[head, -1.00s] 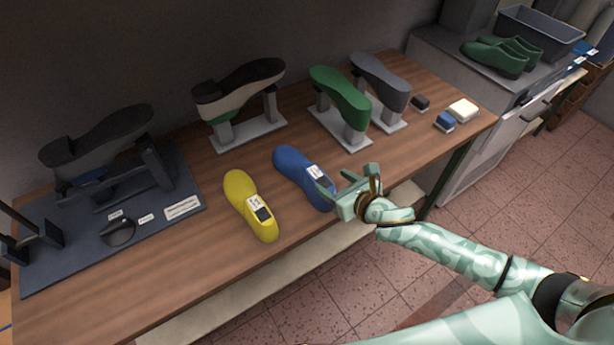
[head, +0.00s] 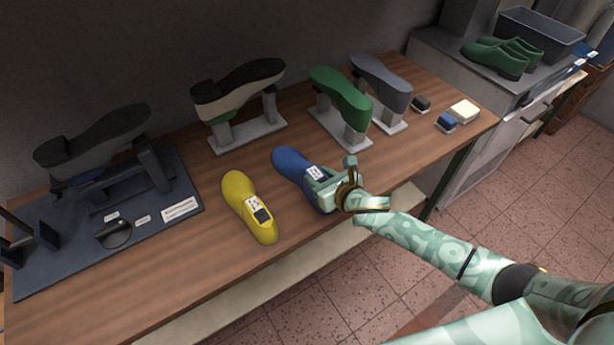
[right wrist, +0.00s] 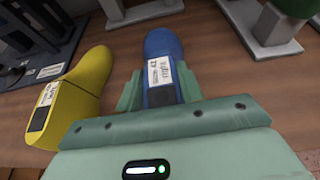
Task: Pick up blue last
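The blue last (head: 292,168) lies sole-down on the wooden bench, with a white label on top. In the right wrist view the blue last (right wrist: 161,42) runs between the two fingers of the gripper (right wrist: 160,92), one on each side. Little or no gap shows there, and I cannot tell whether the fingers press on it. The last's near end is hidden by the gripper. My left gripper is not in view.
A yellow last (head: 247,205) lies close by on the left. Behind stand a green last (head: 340,92) and a grey last (head: 382,80) on stands. A dark fixture board (head: 150,225) fills the bench's left. Small blocks (head: 446,122) lie to the right.

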